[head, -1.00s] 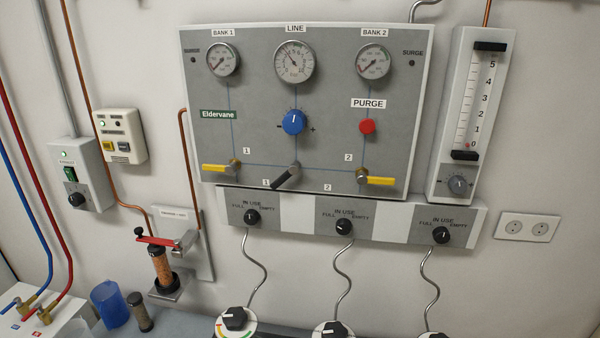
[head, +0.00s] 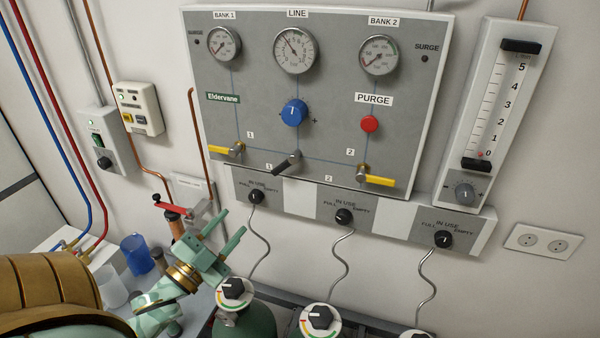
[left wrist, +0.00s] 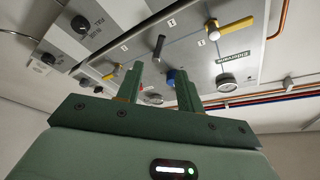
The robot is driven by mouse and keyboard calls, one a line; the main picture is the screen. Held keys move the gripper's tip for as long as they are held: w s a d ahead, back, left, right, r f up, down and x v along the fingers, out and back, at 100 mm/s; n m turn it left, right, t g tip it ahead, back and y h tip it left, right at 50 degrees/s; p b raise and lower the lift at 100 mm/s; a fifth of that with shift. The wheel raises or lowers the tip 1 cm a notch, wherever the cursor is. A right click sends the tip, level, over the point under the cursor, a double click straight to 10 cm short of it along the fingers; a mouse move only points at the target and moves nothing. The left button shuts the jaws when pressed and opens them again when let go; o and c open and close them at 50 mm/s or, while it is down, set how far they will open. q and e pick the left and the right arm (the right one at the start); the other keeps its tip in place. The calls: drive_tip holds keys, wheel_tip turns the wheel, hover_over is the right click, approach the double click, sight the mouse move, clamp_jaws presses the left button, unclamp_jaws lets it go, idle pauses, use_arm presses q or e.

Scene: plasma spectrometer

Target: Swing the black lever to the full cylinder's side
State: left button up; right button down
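The black lever (head: 286,162) sits at the lower middle of the grey panel, between the labels 1 and 2. Its handle points down and to the left, toward the 1. It also shows in the left wrist view (left wrist: 158,46). Three cylinders stand below; the green left one (head: 246,322) and middle one (head: 318,318) show best. The bank gauges are BANK 1 (head: 224,43) and BANK 2 (head: 379,55). My left gripper (head: 230,234) is open and empty, below and left of the lever, apart from it. My right gripper is not in view.
Yellow levers (head: 226,150) (head: 376,180) flank the black one. A blue knob (head: 294,112) and red purge button (head: 370,124) are above. In-use knobs (head: 344,216) line the strip below. A red-handled fitting (head: 172,208) and blue cup (head: 136,254) are near my left arm.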

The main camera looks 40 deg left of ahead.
sight(277, 171)
use_arm(q)
drive_tip(key=p+x, duration=0.1)
drive_tip(key=x, duration=0.4)
drive_tip(key=p+x, duration=0.1)
drive_tip(key=x, duration=0.4)
drive_tip(key=r+p+x, duration=0.1)
drive_tip(key=x, duration=0.4)
drive_tip(key=shift+w+d+r, duration=0.1)
drive_tip(key=shift+w+d, duration=0.05)
drive_tip(key=shift+d, duration=0.05)
drive_tip(key=shift+w, duration=0.45)
clamp_jaws()
